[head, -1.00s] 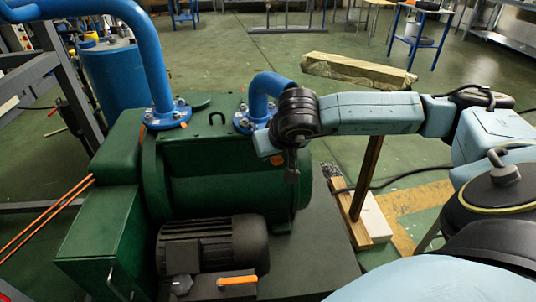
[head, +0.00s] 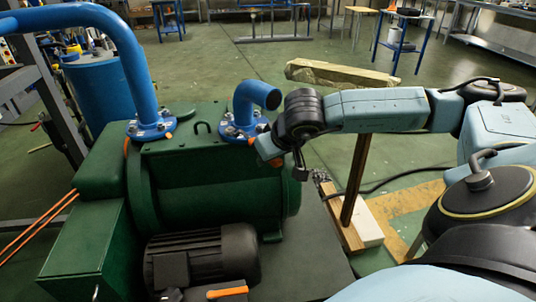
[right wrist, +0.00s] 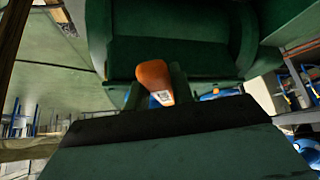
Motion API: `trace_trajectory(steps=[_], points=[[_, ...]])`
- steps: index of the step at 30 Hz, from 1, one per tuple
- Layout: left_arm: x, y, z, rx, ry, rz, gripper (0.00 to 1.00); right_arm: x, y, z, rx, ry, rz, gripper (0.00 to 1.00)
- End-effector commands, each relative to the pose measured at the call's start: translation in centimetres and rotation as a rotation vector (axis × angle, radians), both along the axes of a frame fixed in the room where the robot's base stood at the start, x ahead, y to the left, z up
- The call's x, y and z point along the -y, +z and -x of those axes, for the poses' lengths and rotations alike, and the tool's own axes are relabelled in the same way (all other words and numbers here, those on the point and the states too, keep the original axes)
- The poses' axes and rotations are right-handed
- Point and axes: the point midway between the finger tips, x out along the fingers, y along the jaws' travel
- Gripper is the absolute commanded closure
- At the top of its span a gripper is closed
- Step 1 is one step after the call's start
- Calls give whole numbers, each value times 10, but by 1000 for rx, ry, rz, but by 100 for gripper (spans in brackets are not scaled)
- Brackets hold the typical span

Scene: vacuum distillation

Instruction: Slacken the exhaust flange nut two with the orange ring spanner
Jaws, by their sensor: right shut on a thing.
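The blue exhaust elbow (head: 250,98) rises from a bolted round flange (head: 232,134) on top of the green pump. My right gripper (head: 262,146) is at the right side of this flange, pointing left and down. It is shut on the orange spanner (right wrist: 154,78), whose orange end shows between the fingers in the right wrist view. My left gripper is out of view.
A taller blue pipe on a second flange (head: 152,127) stands to the left. A dark motor (head: 200,256) sits in front of the pump, with an orange-handled item (head: 227,292) near it. A wooden post (head: 356,180) stands right of the pump.

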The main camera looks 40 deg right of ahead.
Motion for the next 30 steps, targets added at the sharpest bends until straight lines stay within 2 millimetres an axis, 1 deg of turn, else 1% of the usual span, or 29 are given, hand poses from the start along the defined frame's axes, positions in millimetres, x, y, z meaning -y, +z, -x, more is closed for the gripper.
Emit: trace_trajectory(steps=[1,8,22,30], points=[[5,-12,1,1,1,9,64,4,-5,1,-4,-14,6,100],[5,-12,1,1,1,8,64,5,-6,1,-6,-15,7,100],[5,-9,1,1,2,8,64,29,-9,4,-18,93,13,100],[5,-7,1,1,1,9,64,33,-9,4,-15,126,12,100]])
